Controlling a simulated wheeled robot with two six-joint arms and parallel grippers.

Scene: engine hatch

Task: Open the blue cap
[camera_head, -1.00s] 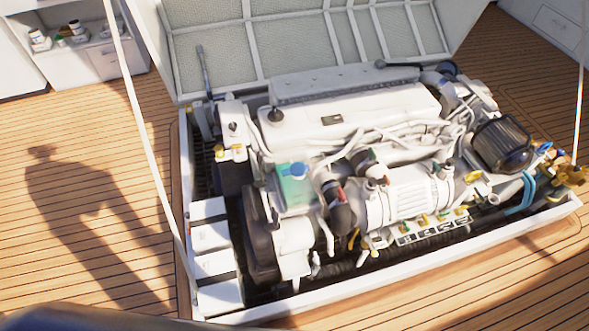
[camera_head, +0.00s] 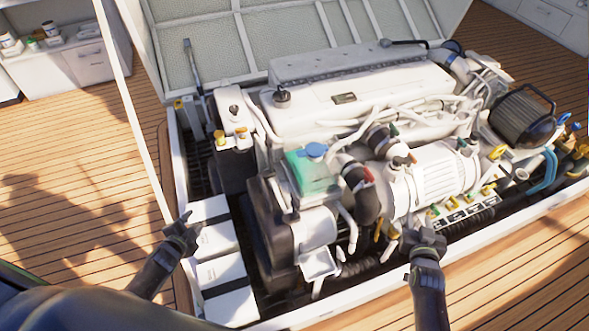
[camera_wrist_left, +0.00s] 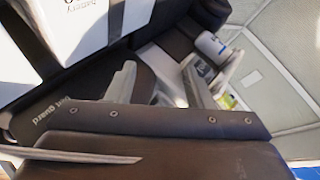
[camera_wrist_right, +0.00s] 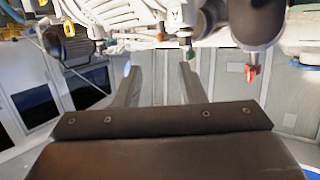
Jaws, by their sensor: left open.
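The blue cap (camera_head: 315,150) sits on top of the translucent green tank (camera_head: 312,174) near the front left of the engine in the head view. My left gripper (camera_head: 183,226) is open and empty, left of the tank beside the white battery boxes. Its spread fingers (camera_wrist_left: 158,75) also show in the left wrist view. My right gripper (camera_head: 425,240) is to the right of and below the cap, by the front edge of the hatch. Its fingers (camera_wrist_right: 159,72) are apart with nothing between them in the right wrist view. Neither gripper touches the cap.
The white engine (camera_head: 360,95) with hoses and pipes fills the hatch. A dark curved hose (camera_head: 366,200) stands close to the right of the tank. A pale strut (camera_head: 130,110) rises at the left. The wooden deck (camera_head: 60,160) is clear at the left.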

